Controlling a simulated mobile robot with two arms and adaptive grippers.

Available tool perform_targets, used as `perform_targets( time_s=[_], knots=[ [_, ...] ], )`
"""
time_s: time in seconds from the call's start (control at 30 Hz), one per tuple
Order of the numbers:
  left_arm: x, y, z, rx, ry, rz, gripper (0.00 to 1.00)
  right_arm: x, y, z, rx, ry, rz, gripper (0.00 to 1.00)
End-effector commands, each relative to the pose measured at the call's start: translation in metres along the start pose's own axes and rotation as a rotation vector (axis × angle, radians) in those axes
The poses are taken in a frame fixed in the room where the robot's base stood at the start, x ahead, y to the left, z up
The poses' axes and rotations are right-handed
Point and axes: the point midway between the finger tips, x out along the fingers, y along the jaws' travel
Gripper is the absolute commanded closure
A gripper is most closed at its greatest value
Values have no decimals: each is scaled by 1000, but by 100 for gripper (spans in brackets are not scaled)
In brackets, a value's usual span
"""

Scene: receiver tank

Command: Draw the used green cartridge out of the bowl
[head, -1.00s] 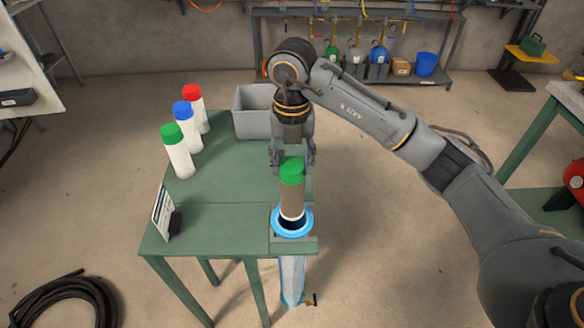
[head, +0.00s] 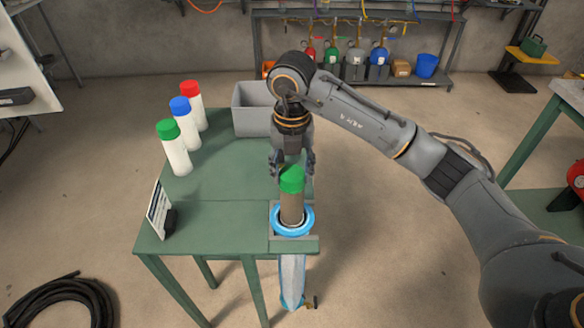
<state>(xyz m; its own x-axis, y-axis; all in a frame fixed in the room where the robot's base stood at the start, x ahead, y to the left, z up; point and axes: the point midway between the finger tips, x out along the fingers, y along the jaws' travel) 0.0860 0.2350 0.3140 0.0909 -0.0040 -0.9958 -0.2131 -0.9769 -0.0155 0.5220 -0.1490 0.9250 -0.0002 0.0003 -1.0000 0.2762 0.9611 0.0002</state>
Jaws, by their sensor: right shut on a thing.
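The used green cartridge (head: 291,207) has a green cap and a dirty brown body. It stands upright in the mouth of the bowl, with its cap and much of its body above the rim. The bowl has a blue ring (head: 305,221) at the table's front right edge, and its clear body (head: 292,277) hangs below. My right gripper (head: 292,170) comes down from above and is shut on the cartridge at its green cap. The cartridge's lower end is hard to make out inside the ring. My left gripper is not in view.
White cartridges with green (head: 167,129), blue (head: 180,105) and red (head: 190,89) caps stand at the table's left. A grey bin (head: 252,122) stands at the back. A small sign (head: 158,210) stands at the front left. The middle of the green table (head: 225,180) is clear.

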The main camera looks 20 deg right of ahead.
Motion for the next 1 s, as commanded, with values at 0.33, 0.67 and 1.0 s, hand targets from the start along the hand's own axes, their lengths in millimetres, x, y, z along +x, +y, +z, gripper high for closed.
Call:
perform_targets(
  time_s=[0.33, 0.67, 1.0],
  knots=[
    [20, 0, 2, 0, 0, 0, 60, 27, 0, 0, 1, 0, 0, 100],
    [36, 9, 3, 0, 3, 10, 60, 50, 0, 0, 1, 0, -1, 100],
    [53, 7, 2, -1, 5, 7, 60, 74, 0, 0, 1, -1, 0, 100]
  ],
)
